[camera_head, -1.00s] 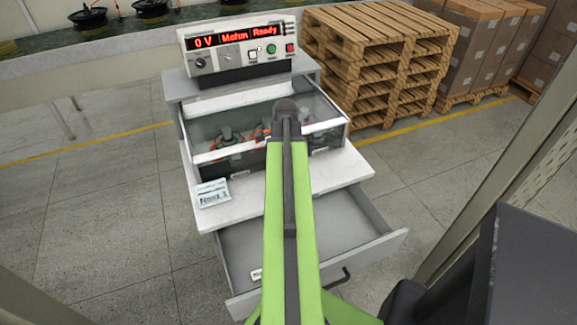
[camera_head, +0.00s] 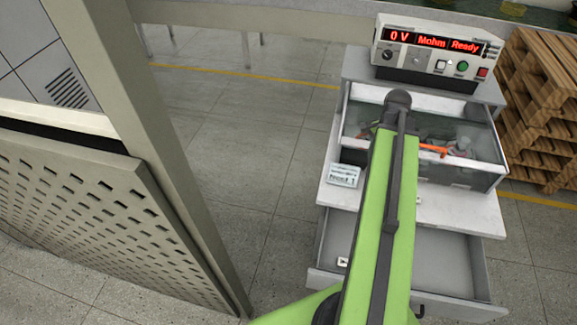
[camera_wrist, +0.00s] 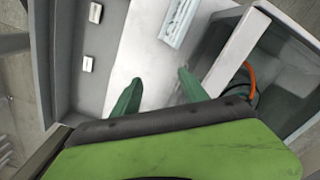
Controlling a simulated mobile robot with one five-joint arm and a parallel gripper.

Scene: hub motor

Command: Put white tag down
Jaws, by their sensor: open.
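My gripper (camera_wrist: 160,78) is open, with its two green fingers apart over the white worktop (camera_wrist: 125,55) and no object seen between them. In the head view my green arm hides it. Two small white tags lie in the open grey drawer: one tag (camera_wrist: 95,12) at the wrist view's top edge, another tag (camera_wrist: 87,64) below it. In the head view one tag (camera_head: 342,262) shows at the drawer's left. A tiny pale piece (camera_head: 418,200) is at the worktop's front, right of my arm; I cannot tell what it is.
A "Nest 1" card (camera_head: 343,175) lies on the worktop's left. Behind it is a glass-sided box (camera_head: 470,165) with orange and dark parts. A tester (camera_head: 435,55) reads "0 V Mohm Ready". Pallets (camera_head: 540,110) stand right; a perforated panel (camera_head: 90,210) stands left. Floor between is clear.

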